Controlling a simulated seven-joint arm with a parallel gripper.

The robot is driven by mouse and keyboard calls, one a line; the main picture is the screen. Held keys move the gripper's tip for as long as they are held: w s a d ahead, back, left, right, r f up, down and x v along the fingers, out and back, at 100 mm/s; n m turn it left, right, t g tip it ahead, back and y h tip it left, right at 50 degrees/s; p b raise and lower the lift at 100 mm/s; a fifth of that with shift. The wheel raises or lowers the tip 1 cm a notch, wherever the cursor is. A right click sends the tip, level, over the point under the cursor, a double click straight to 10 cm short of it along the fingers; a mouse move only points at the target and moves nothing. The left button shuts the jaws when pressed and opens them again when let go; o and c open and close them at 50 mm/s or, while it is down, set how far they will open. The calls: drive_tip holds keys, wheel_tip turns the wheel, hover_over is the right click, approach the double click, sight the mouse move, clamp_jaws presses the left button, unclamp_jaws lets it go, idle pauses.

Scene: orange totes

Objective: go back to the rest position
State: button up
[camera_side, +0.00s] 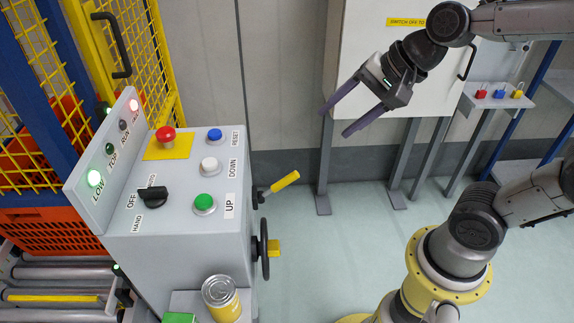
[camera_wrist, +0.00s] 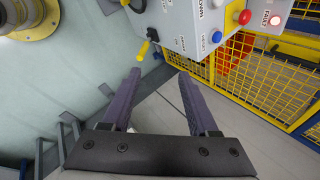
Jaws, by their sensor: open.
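My gripper (camera_side: 340,115) is open and empty, held in the air to the upper right of the grey control console (camera_side: 180,258) in the side view. Its two purple-grey fingers are spread apart and point down and left. In the wrist view the open fingers (camera_wrist: 158,95) have only floor and wall between them. The console carries a red mushroom button (camera_side: 166,135), a blue RESET button (camera_side: 215,135), a white DOWN button (camera_side: 209,165), a green UP button (camera_side: 204,203) and a black selector knob (camera_side: 153,196).
A yellow-handled lever (camera_side: 285,181) and a black handwheel (camera_side: 265,250) stick out from the console's right side. A yellow mesh fence (camera_side: 120,50) and orange totes (camera_side: 45,232) stand at left. A white cabinet (camera_side: 365,60) is behind my gripper. A can (camera_side: 222,298) stands in front.

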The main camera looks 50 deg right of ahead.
drive_tip(key=s+d+f+n+g+h, duration=0.1)
drive_tip(key=s+d+f+n+h, duration=0.1)
drive_tip(key=s+n, duration=0.9)
drive_tip(key=shift+d+f+n, duration=0.2)
drive_tip(key=shift+d+n, duration=0.6)
drive_tip(key=shift+n, duration=0.9)
